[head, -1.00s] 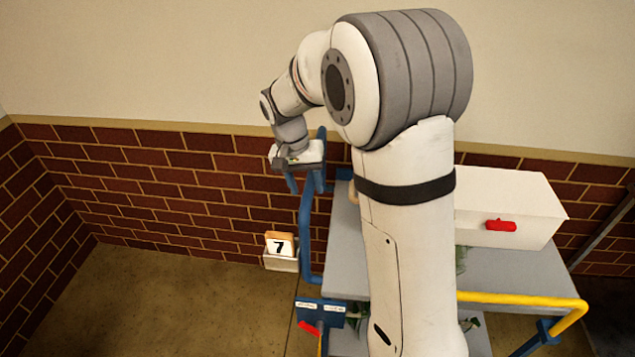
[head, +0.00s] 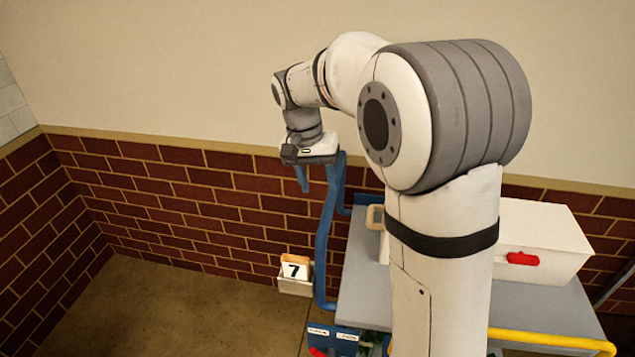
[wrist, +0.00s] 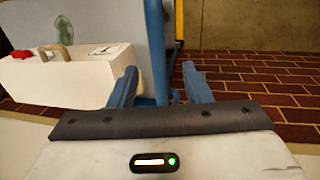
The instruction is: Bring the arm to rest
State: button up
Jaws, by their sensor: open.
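My gripper (head: 318,178) hangs at the end of my bent arm, above and beside the left end of the grey cart. In the wrist view my gripper (wrist: 160,88) shows its two blue fingers spread apart with nothing between them. Beyond the fingers are a blue post and the brick wall. In the head view the fingers overlap the blue frame, and I cannot tell how close they are to it. My arm hides part of the cart.
The grey cart (head: 363,290) has a blue frame (head: 326,240) and a yellow rail (head: 550,341). A white box (head: 545,235) with a red latch stands on it. A holder with a card "7" (head: 296,271) hangs at its left. Brick wall (head: 190,205) stands behind; floor (head: 170,310) at left is clear.

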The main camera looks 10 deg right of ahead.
jog(key=s+d+n+t+y, duration=0.1)
jog(key=s+d, duration=0.2)
jog(key=s, duration=0.8)
jog(key=s+d+f+n+t+y, duration=0.1)
jog(key=s+d, duration=0.3)
jog(key=s, duration=0.7)
jog(key=shift+s+d+n+t, duration=0.25)
jog(key=shift+s+n+t, duration=0.1)
jog(key=shift+n+t, duration=0.45)
jog(key=shift+f, duration=0.1)
jog(key=shift+c, duration=0.8)
